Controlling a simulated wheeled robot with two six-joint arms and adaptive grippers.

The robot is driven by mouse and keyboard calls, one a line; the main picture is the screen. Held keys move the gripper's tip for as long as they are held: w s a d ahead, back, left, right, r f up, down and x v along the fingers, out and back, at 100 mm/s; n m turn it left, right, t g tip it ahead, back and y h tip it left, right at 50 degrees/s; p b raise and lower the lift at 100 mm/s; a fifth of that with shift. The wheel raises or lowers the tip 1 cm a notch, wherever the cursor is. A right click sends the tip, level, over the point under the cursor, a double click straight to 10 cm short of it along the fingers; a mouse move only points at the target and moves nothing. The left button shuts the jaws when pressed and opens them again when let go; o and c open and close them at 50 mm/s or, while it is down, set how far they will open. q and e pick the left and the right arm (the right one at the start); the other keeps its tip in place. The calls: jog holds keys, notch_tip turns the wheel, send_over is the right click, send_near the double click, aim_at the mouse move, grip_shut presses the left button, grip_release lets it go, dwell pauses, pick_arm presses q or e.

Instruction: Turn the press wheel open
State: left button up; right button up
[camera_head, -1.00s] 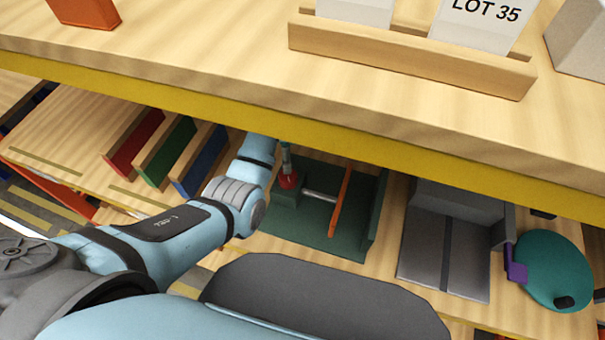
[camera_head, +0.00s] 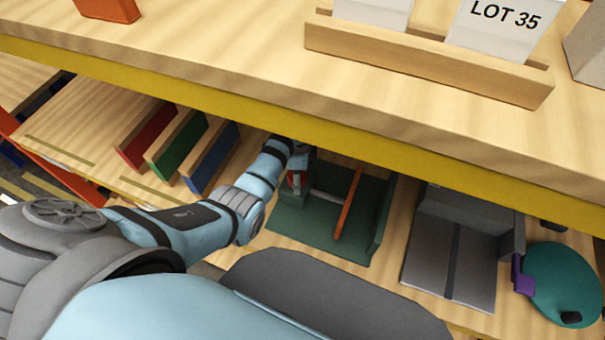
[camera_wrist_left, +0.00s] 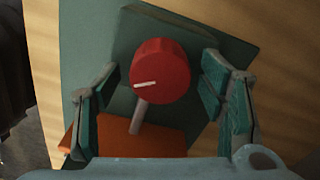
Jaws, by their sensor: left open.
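A round red knob with a white mark (camera_wrist_left: 160,72) stands on a dark green fixture (camera_head: 322,232). My left gripper (camera_wrist_left: 160,84) is open, its teal-padded fingers on either side of the knob, with a gap visible on both sides. In the head view the gripper (camera_head: 298,172) is at the knob (camera_head: 293,181), partly hiding it. A teal disc wheel (camera_head: 562,283) with a dark handle knob stands at the right, beside a grey fixture (camera_head: 437,255). No label shows which is the press wheel. My right gripper is not in view.
An orange plate (camera_head: 349,204) stands on the green fixture, joined by a rod. Red, green and blue dividers (camera_head: 213,160) stand to the left. The upper shelf with its yellow edge (camera_head: 370,144) overhangs the fixtures from above.

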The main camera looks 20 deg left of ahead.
pick_arm(q)
jog(key=c, duration=1.2)
jog(key=shift+o, duration=0.2)
